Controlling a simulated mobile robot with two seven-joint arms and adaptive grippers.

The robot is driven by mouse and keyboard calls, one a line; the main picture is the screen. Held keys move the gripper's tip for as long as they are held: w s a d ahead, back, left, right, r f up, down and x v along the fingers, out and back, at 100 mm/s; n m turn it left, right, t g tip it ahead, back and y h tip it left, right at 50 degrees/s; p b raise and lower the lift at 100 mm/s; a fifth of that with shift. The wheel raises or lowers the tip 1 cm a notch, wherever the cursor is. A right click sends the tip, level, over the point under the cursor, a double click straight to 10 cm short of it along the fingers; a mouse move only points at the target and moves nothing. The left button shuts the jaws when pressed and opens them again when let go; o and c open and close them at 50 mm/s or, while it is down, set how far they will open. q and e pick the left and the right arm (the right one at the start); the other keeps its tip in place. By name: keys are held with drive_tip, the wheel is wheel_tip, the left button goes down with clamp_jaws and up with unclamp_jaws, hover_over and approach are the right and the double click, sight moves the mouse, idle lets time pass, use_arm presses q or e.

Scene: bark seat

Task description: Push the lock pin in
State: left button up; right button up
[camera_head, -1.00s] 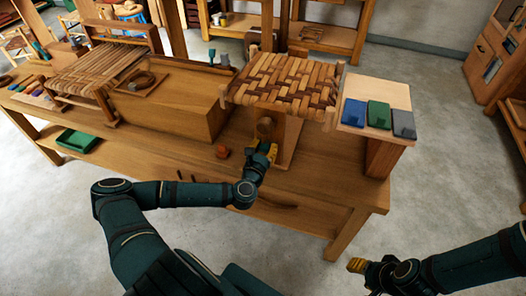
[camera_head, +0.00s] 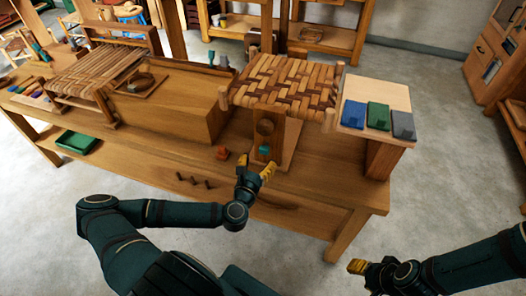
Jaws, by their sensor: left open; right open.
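A woven bark seat panel (camera_head: 282,82) rests on a wooden frame above the bench. Below its front edge stands a wooden post with a round dark wooden part (camera_head: 265,127). Under that, a small teal piece (camera_head: 264,150) shows on the post; it may be the lock pin, but how deep it sits I cannot tell. My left gripper (camera_head: 255,167) is open and empty just below and in front of the teal piece, its yellow fingertips spread. Whether it touches the post is unclear. My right gripper (camera_head: 357,267) is open, low at the right, away from the bench.
A small orange piece (camera_head: 222,152) stands on the bench left of the post. Blue (camera_head: 354,113), green (camera_head: 378,116) and grey (camera_head: 403,124) pads lie on a pale board at right. A large wooden block (camera_head: 180,100) fills the bench's middle. Dark pegs (camera_head: 193,181) lie near the front.

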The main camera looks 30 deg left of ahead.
use_arm(q)
drive_tip(key=v, duration=0.5)
drive_tip(key=shift+s, duration=0.25)
drive_tip(key=shift+d, duration=0.15)
